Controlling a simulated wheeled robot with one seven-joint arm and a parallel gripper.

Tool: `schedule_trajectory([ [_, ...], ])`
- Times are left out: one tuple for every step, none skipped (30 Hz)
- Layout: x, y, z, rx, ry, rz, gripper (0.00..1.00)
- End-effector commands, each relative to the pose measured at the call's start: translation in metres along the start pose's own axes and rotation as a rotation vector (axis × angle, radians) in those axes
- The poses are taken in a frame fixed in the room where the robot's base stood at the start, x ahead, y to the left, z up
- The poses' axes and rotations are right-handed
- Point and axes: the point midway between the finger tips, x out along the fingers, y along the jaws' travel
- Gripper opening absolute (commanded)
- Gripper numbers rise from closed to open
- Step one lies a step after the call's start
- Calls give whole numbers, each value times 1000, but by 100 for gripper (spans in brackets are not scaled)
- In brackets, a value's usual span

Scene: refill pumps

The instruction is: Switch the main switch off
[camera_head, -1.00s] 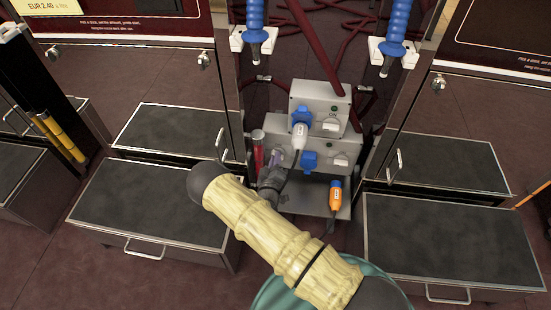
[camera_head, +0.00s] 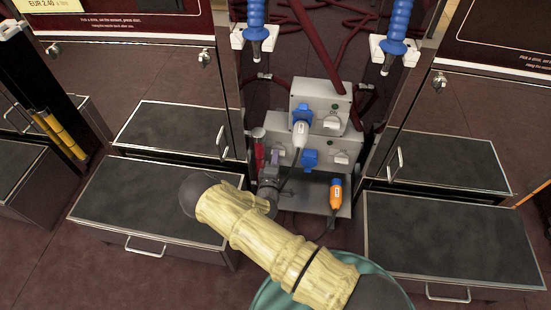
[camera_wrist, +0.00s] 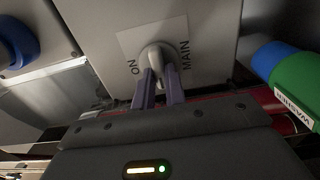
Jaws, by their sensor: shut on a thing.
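The main switch is a grey knob (camera_wrist: 156,56) on a pale plate marked ON and MAIN in the wrist view. The ON mark stands left of the knob and the MAIN mark to its right. The two purple fingers of my gripper (camera_wrist: 161,80) are shut on the knob, one on each side of it. In the head view my gripper (camera_head: 275,156) is at the left of the grey socket boxes, where its fingers and wrist hide the knob. I cannot tell exactly which way the knob points.
An upper grey box (camera_head: 315,100) has a blue socket with a white plug (camera_head: 299,133) and another ON-marked switch (camera_head: 332,121). A lower blue socket (camera_head: 309,159) is beside my gripper. An orange plug (camera_head: 336,196) and a red cylinder (camera_head: 259,152) are close. A green-and-blue cylinder (camera_wrist: 290,80) is at right.

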Motion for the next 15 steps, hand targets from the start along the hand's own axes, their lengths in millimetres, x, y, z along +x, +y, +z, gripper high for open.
schedule_trajectory([
  [-2, -2, 0, -6, 1, -6, 0],
  [-2, -2, 0, -7, 1, -6, 0],
  [-2, -2, 0, -8, 1, -6, 0],
  [-2, -2, 0, -9, 1, -6, 0],
  [-2, -2, 0, -9, 1, -6, 0],
  [-2, -2, 0, -9, 1, -6, 0],
  [-2, -2, 0, -9, 2, -6, 0],
  [-2, -2, 0, -9, 2, -6, 0],
  [-2, -2, 0, -9, 2, -6, 0],
  [-2, -3, 0, -9, 2, -6, 0],
  [-2, -3, 0, -9, 2, -6, 0],
  [-2, -3, 0, -8, 2, -6, 19],
  [-2, -3, 0, -8, 2, -6, 24],
  [-2, -2, 0, -8, 2, -6, 30],
  [-2, -2, 0, -7, 1, -5, 35],
])
